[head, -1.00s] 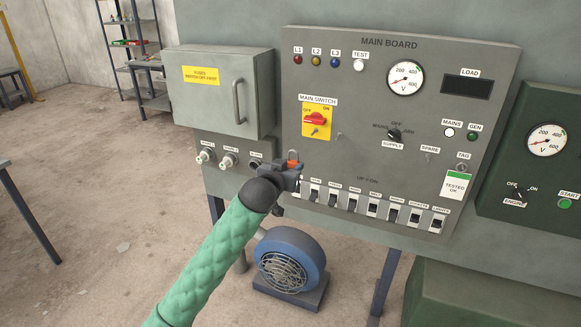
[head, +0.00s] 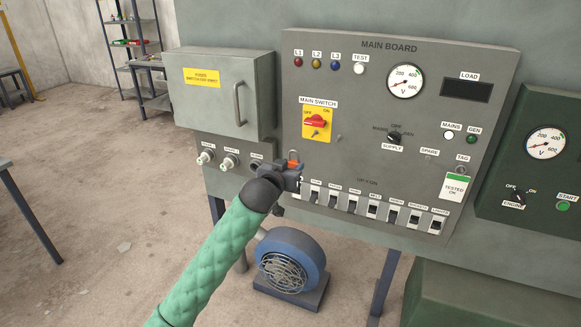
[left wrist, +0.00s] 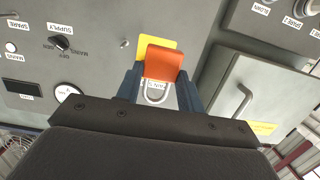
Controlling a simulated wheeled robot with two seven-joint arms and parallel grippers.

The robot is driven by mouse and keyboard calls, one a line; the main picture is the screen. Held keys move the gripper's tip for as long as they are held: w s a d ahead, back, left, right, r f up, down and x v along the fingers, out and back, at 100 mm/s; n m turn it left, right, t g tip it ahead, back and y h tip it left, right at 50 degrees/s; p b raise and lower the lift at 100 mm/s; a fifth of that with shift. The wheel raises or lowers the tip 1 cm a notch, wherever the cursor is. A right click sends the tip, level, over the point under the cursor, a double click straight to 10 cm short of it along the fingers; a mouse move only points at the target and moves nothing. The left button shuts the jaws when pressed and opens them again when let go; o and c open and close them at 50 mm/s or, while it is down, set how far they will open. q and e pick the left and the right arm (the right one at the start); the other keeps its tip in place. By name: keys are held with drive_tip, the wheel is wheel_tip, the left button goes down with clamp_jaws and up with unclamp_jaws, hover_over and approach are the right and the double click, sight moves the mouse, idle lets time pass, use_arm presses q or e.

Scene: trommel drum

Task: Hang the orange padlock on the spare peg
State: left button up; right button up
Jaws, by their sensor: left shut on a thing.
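The orange padlock (head: 293,163) is held in my left gripper (head: 292,172), in front of the lower left of the main board. The left wrist view shows the padlock's orange body (left wrist: 162,62) between the fingers of my left gripper (left wrist: 158,84), with its metal shackle (left wrist: 155,94) showing. In the head view the gripper hides most of the body. The spare peg (head: 428,157) is a small stub under the SPARE label, right of the supply switch and well to the right of the padlock. The peg looks empty. My right gripper is not in view.
The grey main board (head: 300,225) carries a red main switch (head: 316,122), another small stub (head: 338,138), a supply knob (head: 394,136), a row of breakers and a hanging tag (head: 456,187). A closed cabinet (head: 215,105) juts out at left. A blue blower (head: 290,262) stands below.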

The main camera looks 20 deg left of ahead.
use_arm(q)
drive_tip(key=shift+s+p, duration=0.8)
drive_tip(key=shift+s, duration=1.55)
drive_tip(key=shift+s+a+p, duration=0.15)
drive_tip(key=shift+s+p, duration=0.75)
drive_tip(key=shift+s, duration=2)
